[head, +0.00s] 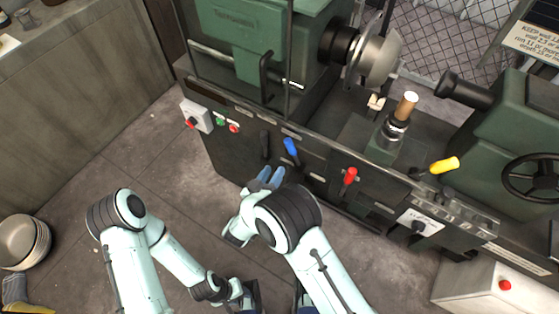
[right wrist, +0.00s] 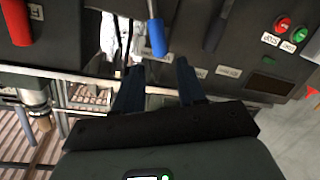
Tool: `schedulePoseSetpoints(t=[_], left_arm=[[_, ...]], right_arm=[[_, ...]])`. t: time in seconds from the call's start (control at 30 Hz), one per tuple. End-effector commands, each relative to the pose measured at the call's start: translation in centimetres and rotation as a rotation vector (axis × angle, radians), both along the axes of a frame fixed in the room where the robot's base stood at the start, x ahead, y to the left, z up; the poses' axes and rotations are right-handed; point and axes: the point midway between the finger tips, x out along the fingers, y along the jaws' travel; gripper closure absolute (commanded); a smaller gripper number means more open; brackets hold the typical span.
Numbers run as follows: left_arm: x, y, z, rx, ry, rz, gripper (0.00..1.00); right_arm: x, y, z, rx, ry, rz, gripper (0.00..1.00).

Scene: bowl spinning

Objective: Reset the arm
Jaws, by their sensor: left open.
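In the head view, my right gripper (head: 271,177) is in front of the machine's front panel, below the blue-handled lever (head: 291,150). Its two blue fingers are apart. In the right wrist view, the right gripper (right wrist: 158,72) is open with nothing between its fingers, and the blue handle (right wrist: 156,38) shows beyond the fingertips, apart from them. My left gripper (head: 248,292) is low in the head view, near the bottom edge, above the floor. It is open; its fingertips are partly hard to make out.
The green lathe (head: 240,35) fills the upper right, with a metal bowl shape (head: 378,58) on its spindle. A red-handled lever (head: 349,176) and a yellow handle (head: 445,165) stick out. Stacked bowls (head: 20,240) are at far left. Floor between (head: 140,150) is clear.

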Motion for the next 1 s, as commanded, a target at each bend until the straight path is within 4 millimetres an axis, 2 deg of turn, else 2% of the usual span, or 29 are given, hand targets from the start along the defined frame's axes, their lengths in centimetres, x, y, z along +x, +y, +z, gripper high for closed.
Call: schedulePoseSetpoints(t=[0.1,0.23,0.8,0.87,0.93,1.0], left_arm=[[0.0,0.0,0.0,0.000,0.001,0.000,0.57],[0.0,0.0,0.0,0.000,0.001,0.000,0.57],[0.0,0.0,0.1,0.000,0.001,0.000,0.57],[0.0,0.0,0.3,0.000,0.001,0.000,0.57],[0.0,0.0,0.8,-0.001,0.002,-0.001,0.57],[0.1,0.0,1.6,-0.001,0.003,-0.001,0.57]], right_arm=[[-1.2,0.7,0.2,-0.001,0.001,0.001,0.60],[-1.8,0.9,0.2,-0.001,0.001,0.001,0.60],[-1.8,0.8,0.2,0.001,0.004,0.001,0.60],[-1.6,0.4,-0.3,0.010,0.018,0.005,0.60],[-1.3,-0.9,-1.5,0.040,0.061,0.018,0.60],[-1.2,-3.0,-3.8,0.099,0.140,0.040,0.60]])
